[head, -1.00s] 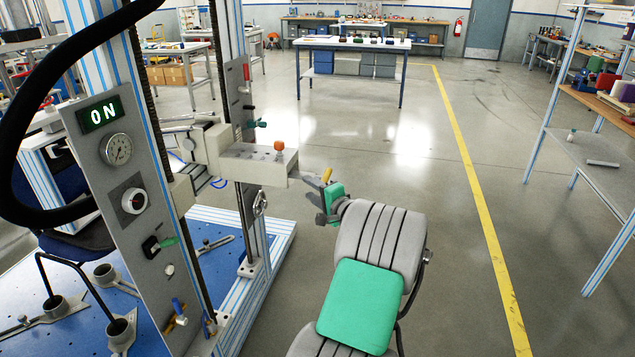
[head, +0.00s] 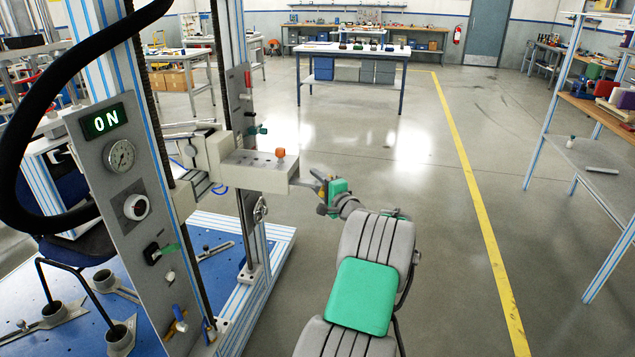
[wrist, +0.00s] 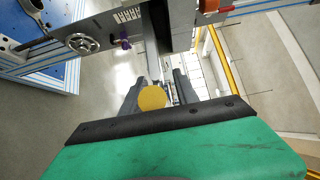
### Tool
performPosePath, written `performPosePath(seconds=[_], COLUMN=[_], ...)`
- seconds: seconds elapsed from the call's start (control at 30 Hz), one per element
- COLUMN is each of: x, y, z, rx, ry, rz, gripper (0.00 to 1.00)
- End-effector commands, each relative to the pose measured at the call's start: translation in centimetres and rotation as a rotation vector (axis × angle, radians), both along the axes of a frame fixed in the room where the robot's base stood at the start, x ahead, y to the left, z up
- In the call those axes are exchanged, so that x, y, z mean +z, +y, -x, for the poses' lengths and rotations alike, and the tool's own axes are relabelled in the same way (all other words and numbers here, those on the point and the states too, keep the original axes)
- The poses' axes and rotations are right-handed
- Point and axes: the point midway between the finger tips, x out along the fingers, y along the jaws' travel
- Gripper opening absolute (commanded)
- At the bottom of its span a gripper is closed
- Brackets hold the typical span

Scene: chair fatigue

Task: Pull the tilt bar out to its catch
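The tilt bar appears to be the grey bar (wrist: 152,55) reaching from the machine's grey box towards me in the wrist view. A round yellow end piece (wrist: 152,98) sits in line with it. My gripper (wrist: 158,84) has its dark fingers on either side of the bar, behind the yellow piece. Whether both fingers touch the bar is hidden. In the head view my gripper (head: 323,188) is at the right end of the box, with a little yellow showing at its fingers. The catch cannot be made out.
The grey box (head: 256,173) carries an orange knob (head: 280,153) on top. The machine's panel (head: 132,200) has a lit ON display and dials. A blue perforated base (head: 215,262) lies below. Open floor with a yellow line (head: 476,190) is to the right.

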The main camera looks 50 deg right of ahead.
Motion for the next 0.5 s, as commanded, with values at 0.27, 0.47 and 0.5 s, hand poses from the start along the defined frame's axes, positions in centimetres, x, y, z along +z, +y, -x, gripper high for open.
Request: performPosePath(seconds=[0.27, 0.47, 0.5], x=[-0.01, -0.02, -0.02], y=[0.00, 0.02, 0.03], z=[0.03, 0.02, 0.02], rx=[0.000, 0.000, 0.000], ry=[0.000, 0.001, 0.001], rz=[0.000, 0.000, 0.000], gripper=[0.12, 0.00, 0.00])
